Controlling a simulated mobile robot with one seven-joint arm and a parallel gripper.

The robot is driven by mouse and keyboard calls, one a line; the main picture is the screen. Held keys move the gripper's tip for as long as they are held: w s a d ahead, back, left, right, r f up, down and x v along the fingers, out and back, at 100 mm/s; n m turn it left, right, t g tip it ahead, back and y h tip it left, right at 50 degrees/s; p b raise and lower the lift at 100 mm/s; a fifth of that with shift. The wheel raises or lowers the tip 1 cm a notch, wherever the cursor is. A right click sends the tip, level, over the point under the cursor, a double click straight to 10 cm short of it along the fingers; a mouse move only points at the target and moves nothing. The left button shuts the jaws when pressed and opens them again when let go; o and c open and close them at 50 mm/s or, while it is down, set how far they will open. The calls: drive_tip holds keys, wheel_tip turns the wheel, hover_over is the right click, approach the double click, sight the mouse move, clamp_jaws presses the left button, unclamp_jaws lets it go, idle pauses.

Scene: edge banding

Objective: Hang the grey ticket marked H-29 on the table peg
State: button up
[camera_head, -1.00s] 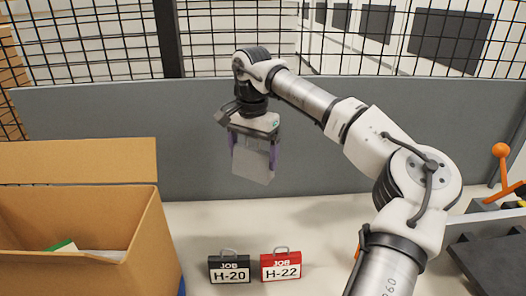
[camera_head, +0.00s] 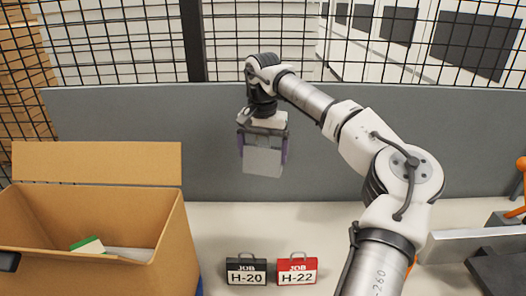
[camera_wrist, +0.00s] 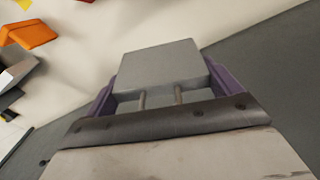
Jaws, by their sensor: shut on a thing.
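A plain grey ticket (camera_head: 262,164) hangs below my gripper (camera_head: 263,148), held high above the table in front of the grey panel. In the wrist view the ticket (camera_wrist: 163,66) sits between the purple fingers of my gripper (camera_wrist: 165,88), with two thin handle posts on its near side. No marking shows on its visible faces, so I cannot read H-29. I cannot make out the table peg in either view.
A black ticket H-20 (camera_head: 246,271) and a red ticket H-22 (camera_head: 297,271) stand on the pale table (camera_head: 222,222). An open cardboard box (camera_head: 88,270) is at left. A dark metal fixture (camera_head: 497,268) is at right. The table between has free room.

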drive_tip(key=w+p, duration=0.2)
drive_tip(key=w, duration=0.5)
drive_tip(key=shift+f+p, duration=0.3)
idle(0.3)
drive_tip(key=shift+w+d, duration=0.1)
drive_tip(key=shift+w, duration=0.1)
idle(0.7)
drive_tip(key=o, duration=0.7)
drive_tip(key=shift+r, duration=0.1)
